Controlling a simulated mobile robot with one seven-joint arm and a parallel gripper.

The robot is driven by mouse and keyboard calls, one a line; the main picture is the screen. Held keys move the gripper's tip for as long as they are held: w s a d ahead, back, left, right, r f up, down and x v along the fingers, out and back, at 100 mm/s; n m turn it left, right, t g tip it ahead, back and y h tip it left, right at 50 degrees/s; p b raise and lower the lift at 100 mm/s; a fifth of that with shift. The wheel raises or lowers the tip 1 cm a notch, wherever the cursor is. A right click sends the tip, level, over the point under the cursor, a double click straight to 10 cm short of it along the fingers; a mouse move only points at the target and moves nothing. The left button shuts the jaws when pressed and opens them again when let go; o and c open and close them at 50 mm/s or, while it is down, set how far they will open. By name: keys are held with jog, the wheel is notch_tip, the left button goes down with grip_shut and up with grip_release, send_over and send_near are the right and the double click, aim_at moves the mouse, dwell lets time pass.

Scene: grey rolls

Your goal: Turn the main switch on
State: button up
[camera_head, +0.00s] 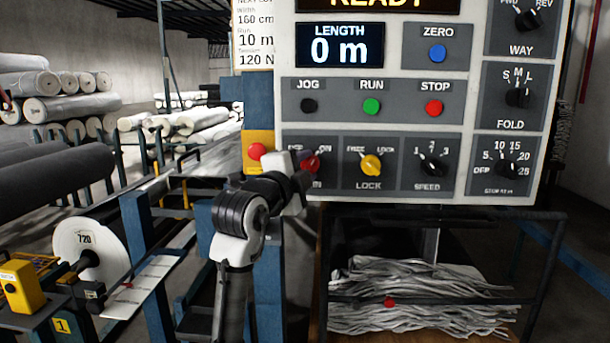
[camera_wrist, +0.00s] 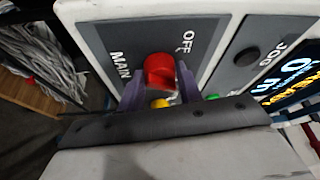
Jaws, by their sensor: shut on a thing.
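The main switch is a red rotary knob (camera_head: 311,165) at the lower left of the control panel (camera_head: 405,118). In the wrist view the red knob (camera_wrist: 159,70) sits between the two purple fingers of my gripper (camera_wrist: 160,88). The gripper is shut on the knob. The labels OFF and MAIN show beside it in the wrist view; ON shows at its upper right in the head view. My gripper and wrist cover part of its plate in the head view, and I cannot tell which way the knob points.
The yellow lock knob (camera_head: 371,166) is close to the right of the main switch. A red button on a yellow box (camera_head: 257,152) is close to the left. The display reads LENGTH 0 m (camera_head: 345,46), under READY. A rack with grey cloth (camera_head: 420,295) stands below the panel.

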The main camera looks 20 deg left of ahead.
jog(key=shift+r+m+g, duration=0.1)
jog(key=shift+m+g, duration=0.3)
jog(key=shift+m, duration=0.7)
jog(key=o, duration=1)
jog(key=s+b, duration=0.1)
jog(key=s, duration=0.3)
jog(key=s+a+b, duration=0.1)
jog(key=s, duration=0.8)
jog(key=shift+s+a+b, duration=0.3)
jog(key=shift+s+b, duration=0.1)
